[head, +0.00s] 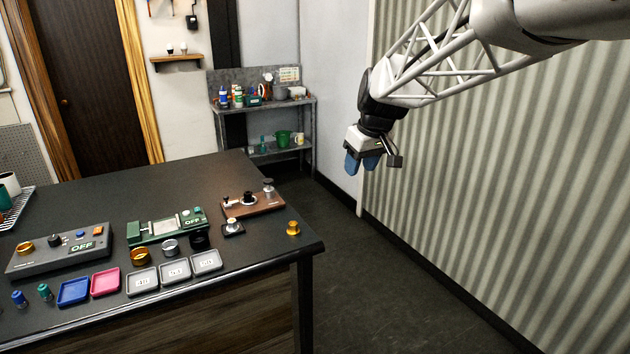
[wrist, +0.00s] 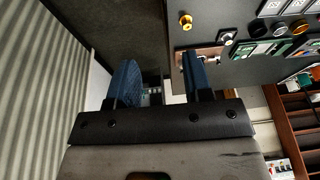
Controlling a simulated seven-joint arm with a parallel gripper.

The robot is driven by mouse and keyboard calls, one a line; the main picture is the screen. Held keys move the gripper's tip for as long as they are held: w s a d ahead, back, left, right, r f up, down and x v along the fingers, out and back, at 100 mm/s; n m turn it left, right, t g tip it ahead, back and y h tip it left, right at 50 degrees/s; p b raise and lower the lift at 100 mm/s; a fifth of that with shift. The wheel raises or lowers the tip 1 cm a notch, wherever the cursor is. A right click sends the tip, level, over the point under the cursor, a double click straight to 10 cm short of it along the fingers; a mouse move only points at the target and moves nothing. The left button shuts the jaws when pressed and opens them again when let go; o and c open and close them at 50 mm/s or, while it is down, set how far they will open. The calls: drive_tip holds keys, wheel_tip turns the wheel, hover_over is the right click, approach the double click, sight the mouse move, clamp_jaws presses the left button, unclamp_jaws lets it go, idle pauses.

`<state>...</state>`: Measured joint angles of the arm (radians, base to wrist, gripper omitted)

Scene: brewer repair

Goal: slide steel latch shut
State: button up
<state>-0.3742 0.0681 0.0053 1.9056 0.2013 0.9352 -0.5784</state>
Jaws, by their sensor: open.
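My gripper (head: 362,164) hangs in the air to the right of the table, well apart from everything on it. Its two blue fingers (wrist: 160,82) are spread with nothing between them. A brown wooden board (head: 262,207) with dark and steel fittings lies near the table's right end. A small steel fitting (head: 268,185) stands at its far right end. I cannot tell which small steel part is the latch, or its position. In the wrist view the brown board (wrist: 211,51) is partly hidden behind the right finger.
The dark table (head: 190,185) also holds a green device (head: 165,231) and a grey device (head: 60,255), both reading OFF, plus small trays (head: 105,281) and rings. A gold knob (head: 293,228) sits by the right corner. A corrugated wall (head: 500,190) stands right of my gripper.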

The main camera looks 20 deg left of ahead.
drive_tip(key=w+a+f+n, duration=0.25)
drive_tip(key=w+a, duration=0.35)
drive_tip(key=a, duration=0.6)
drive_tip(key=n+g+y, duration=0.2)
drive_tip(key=n, duration=0.4)
approach(227, 197)
drive_tip(key=a, duration=0.1)
drive_tip(key=shift+f, duration=0.4)
drive_tip(key=shift+a+f, duration=0.1)
drive_tip(key=shift+f, duration=0.1)
drive_tip(key=shift+x, duration=3.7)
drive_tip(key=shift+w, duration=0.1)
clamp_jaws()
